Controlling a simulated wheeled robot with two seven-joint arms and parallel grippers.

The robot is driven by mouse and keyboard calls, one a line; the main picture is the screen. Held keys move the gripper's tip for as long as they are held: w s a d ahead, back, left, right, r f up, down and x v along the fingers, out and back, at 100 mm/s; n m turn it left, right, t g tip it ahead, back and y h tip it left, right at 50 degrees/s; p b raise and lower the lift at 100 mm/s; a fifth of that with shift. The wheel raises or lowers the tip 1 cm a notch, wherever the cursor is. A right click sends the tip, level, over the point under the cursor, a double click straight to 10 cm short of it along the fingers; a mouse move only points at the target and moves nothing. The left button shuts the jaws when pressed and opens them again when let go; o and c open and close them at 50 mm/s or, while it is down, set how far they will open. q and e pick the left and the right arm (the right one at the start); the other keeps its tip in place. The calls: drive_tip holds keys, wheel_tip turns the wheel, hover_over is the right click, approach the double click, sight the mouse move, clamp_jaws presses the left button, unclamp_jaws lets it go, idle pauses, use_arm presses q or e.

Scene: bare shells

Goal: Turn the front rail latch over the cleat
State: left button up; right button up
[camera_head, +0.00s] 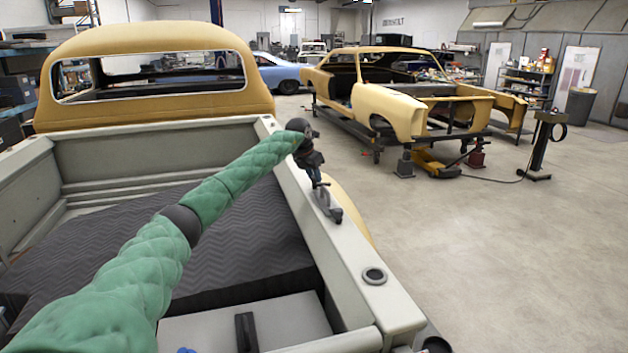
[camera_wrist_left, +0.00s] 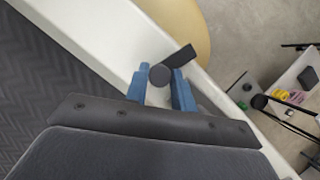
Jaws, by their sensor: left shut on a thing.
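My left gripper (camera_head: 313,172) is over the bed rail (camera_head: 305,215) on the right side of the pickup bed. In the left wrist view its two blue fingers (camera_wrist_left: 161,88) are shut on the round dark knob of the front rail latch (camera_wrist_left: 160,75). A short dark bar (camera_wrist_left: 180,56) shows beside the knob, pointing to the upper right over the pale rail. In the head view a small light metal fitting with a dark end (camera_head: 327,205) is on the rail just nearer than the gripper; I cannot tell if it is the cleat. My right gripper is not in view.
A dark ridged mat (camera_head: 240,235) covers the bed floor. A round dark-rimmed hole (camera_head: 374,276) is in the rail nearer me. The yellow cab (camera_head: 150,40) closes the far end. Open concrete floor (camera_head: 500,260) lies right of the truck, with a yellow car shell (camera_head: 400,105) beyond.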

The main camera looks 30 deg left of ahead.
use_arm(q)
drive_tip(key=m+h+b, duration=0.1)
drive_tip(key=m, duration=0.1)
drive_tip(key=m+h+b, duration=0.1)
drive_tip(key=m, duration=0.2)
drive_tip(key=shift+w+a+m+g+b, duration=0.1)
drive_tip(key=shift+a+m+g+b, duration=0.05)
drive_tip(key=shift+m+g+b, duration=0.2)
drive_tip(key=shift+r+m+g+h, duration=0.1)
drive_tip(key=shift+m+g+h, duration=0.2)
drive_tip(key=shift+m, duration=0.45)
drive_tip(key=shift+m+g+b, duration=0.25)
drive_tip(key=shift+m+b, duration=0.05)
drive_tip(key=shift+m, duration=0.6)
drive_tip(key=m+g+h, duration=0.1)
drive_tip(key=m, duration=0.1)
drive_tip(key=shift+w+r+m, duration=0.1)
drive_tip(key=shift+m, duration=0.3)
drive_tip(key=m+g, duration=0.1)
drive_tip(key=m, duration=0.1)
drive_tip(key=shift+w+a+m, duration=0.1)
drive_tip(key=shift+m, duration=0.8)
drive_tip(key=shift+g, duration=0.3)
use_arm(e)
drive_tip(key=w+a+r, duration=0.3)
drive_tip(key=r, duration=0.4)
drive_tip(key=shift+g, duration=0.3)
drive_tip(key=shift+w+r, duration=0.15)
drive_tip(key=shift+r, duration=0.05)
